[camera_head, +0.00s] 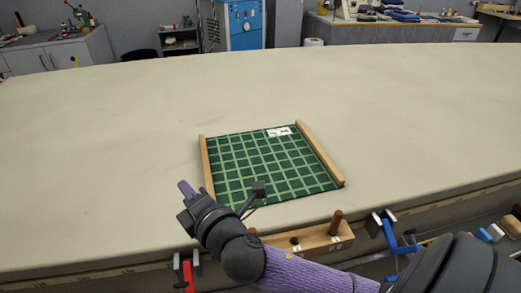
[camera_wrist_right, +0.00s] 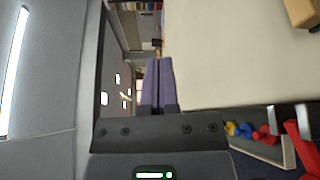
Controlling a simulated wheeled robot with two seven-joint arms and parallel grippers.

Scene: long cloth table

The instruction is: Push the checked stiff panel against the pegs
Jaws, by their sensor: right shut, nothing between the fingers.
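The checked stiff panel (camera_head: 262,165) lies flat on the cloth table, dark green with light green lines. It has a wooden strip along its left side (camera_head: 206,168) and its right side (camera_head: 322,155), and a white label near its far edge. A wooden block (camera_head: 312,238) at the table's front edge carries a brown peg (camera_head: 336,222); my right arm hides part of the block. My right gripper (camera_head: 186,188) is shut and empty, just left of the panel's near left corner. Its closed purple fingers (camera_wrist_right: 158,85) show in the right wrist view. My left gripper is out of view.
A blue clamp (camera_head: 398,240) and a red clamp (camera_head: 188,275) sit at the table's front edge. The cloth table (camera_head: 420,115) is bare behind and on both sides of the panel. Benches and a blue cabinet (camera_head: 246,25) stand beyond it.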

